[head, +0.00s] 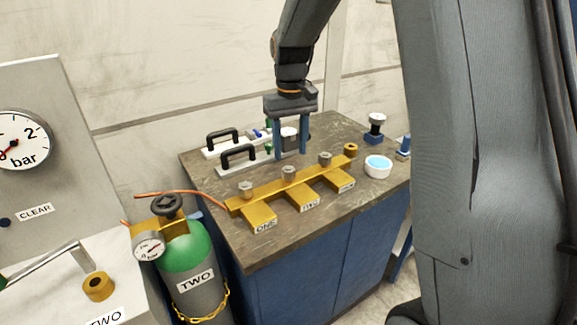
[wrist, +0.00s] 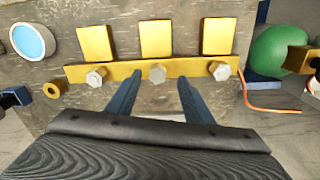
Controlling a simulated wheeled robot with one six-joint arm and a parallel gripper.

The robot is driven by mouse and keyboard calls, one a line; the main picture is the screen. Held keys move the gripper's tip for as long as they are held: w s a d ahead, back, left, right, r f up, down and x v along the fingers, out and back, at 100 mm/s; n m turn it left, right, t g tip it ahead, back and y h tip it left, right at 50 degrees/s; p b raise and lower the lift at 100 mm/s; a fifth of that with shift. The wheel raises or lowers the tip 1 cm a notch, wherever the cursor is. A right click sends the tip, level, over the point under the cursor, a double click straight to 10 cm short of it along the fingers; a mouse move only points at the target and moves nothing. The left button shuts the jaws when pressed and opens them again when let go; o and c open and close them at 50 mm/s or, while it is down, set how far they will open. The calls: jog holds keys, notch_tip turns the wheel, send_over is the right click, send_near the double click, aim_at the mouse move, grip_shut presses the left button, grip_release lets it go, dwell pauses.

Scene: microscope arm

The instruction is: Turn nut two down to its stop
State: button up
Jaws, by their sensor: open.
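A brass manifold bar (head: 268,190) lies on the bench top with three grey hex nuts along it. The tab nearest the front left reads ONE. My gripper (head: 290,158) is open and empty, fingers pointing down. In the head view its tips appear just above the middle nut. In the wrist view the middle nut (wrist: 157,74) shows between the two fingers (wrist: 156,82), apart from both. I cannot tell the exact height gap.
Black-handled white blocks (head: 236,158) stand behind the bar. A white dish with blue contents (head: 378,167) is at right.

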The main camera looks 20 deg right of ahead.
aim_at(289, 169)
jog(key=shift+w, duration=0.95)
jog(key=shift+f+p, duration=0.95)
jog(key=shift+f, duration=2.75)
jog(key=c, duration=1)
